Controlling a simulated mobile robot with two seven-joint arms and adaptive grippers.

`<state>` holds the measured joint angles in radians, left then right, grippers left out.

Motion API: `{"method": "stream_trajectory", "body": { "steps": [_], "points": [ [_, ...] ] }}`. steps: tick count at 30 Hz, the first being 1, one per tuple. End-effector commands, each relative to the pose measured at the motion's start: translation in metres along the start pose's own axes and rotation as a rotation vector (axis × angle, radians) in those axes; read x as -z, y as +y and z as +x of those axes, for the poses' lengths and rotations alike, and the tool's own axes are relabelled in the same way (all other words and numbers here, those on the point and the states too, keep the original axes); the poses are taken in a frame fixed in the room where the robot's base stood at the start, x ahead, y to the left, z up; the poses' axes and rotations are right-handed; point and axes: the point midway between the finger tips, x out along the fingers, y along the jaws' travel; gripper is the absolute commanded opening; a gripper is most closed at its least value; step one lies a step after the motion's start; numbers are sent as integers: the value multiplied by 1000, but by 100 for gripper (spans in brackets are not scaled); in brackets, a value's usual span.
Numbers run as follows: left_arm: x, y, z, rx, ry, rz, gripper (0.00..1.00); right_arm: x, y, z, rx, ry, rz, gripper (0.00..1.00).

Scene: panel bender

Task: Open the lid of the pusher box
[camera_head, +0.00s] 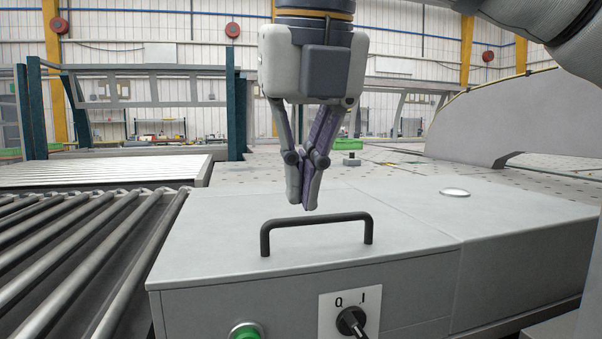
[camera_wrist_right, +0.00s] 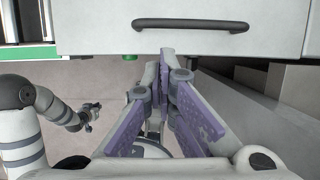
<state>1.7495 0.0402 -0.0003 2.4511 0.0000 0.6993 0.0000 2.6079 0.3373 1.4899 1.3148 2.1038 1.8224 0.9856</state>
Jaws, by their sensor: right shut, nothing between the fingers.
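The grey pusher box (camera_head: 220,300) stands in front of me with its flat lid (camera_head: 215,225) shut. A black bar handle (camera_head: 316,219) is fixed on the lid near its front edge. It also shows at the top of the right wrist view (camera_wrist_right: 190,24). My right gripper (camera_head: 303,202) points down above the handle. Its fingertips are together with nothing between them, and they look apart from the handle. My left gripper (camera_wrist_right: 88,112) shows small at the left of the right wrist view; whether its fingers are open is not clear.
A rotary switch (camera_head: 351,321) and a green button (camera_head: 246,331) are on the box front. A roller conveyor (camera_head: 75,245) runs along the left. A round silver disc (camera_head: 455,192) lies on the surface to the right. A large grey curved guard (camera_head: 510,120) stands behind it.

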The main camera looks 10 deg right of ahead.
Motion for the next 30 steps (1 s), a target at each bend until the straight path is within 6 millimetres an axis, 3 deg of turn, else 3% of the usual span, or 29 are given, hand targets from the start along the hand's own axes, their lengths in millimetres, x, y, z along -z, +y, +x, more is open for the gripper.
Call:
{"method": "stream_trajectory", "body": {
  "steps": [6,13,25,30],
  "points": [
    [0,0,1,0,0,0,0,0,-1,45,-1,7,-1,0],
    [0,0,0,0,1,0,0,0,0,66,-1,4,0,0],
    [0,0,0,0,1,0,0,-2,0,64,0,2,1,0],
    [1,0,0,0,1,0,0,-19,0,30,1,-4,6,0]
  ]
}}
